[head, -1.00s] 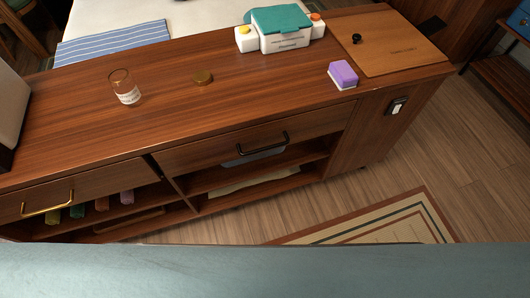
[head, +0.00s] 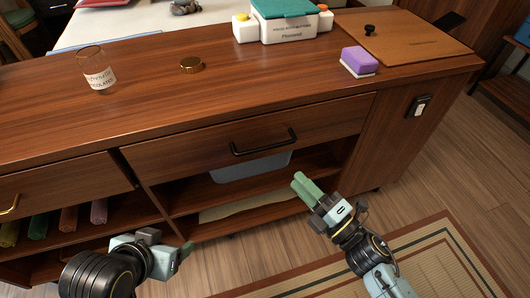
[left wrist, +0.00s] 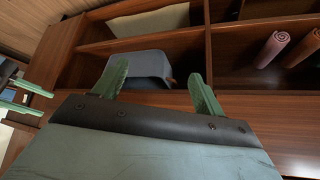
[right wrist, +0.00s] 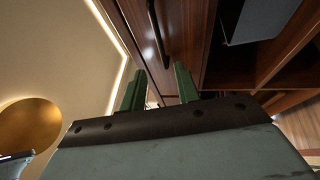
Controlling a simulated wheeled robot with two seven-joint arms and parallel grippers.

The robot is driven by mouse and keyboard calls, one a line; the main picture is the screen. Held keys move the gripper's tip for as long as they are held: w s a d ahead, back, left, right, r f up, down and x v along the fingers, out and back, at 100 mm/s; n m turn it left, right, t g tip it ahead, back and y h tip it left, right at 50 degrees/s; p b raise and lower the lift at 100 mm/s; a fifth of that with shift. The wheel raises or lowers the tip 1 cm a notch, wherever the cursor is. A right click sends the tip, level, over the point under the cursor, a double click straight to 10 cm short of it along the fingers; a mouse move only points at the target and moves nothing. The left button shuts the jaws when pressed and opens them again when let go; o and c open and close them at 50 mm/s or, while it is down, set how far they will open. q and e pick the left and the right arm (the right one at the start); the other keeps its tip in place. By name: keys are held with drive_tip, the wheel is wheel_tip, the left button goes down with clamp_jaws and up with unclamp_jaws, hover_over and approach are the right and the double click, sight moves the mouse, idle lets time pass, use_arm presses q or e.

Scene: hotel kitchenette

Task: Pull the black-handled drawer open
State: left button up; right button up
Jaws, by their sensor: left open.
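The black-handled drawer (head: 200,150) is in the middle of the wooden cabinet in the head view and looks shut. Its black handle (head: 264,148) is a dark horizontal bar, seen at a slant in the right wrist view (right wrist: 158,32). My right gripper (head: 303,187) is below and right of the handle, in front of the open shelves. Its green fingers are apart with nothing between them, and it does not touch the handle. My left gripper (head: 187,251) is low in front of the shelves, open and empty; its fingers are spread in the left wrist view (left wrist: 158,85).
A gold-handled drawer (head: 65,190) is at the left. The shelf under the black-handled drawer holds a grey-blue bin (head: 250,167). A rug (head: 430,262) lies on the floor.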

sight(266, 148)
use_arm(q)
drive_tip(key=w+d+r+t+h+b, duration=0.2)
drive_tip(key=w+d+r+t, duration=0.1)
drive_tip(key=w+r+t, duration=0.2)
drive_tip(key=shift+w+r+t, duration=0.3)
drive_tip(key=shift+w+r, duration=0.25)
drive_tip(key=shift+w, duration=0.25)
use_arm(e)
drive_tip(key=shift+x, duration=6.4)
use_arm(q)
drive_tip(key=shift+d, duration=0.1)
use_arm(e)
clamp_jaws()
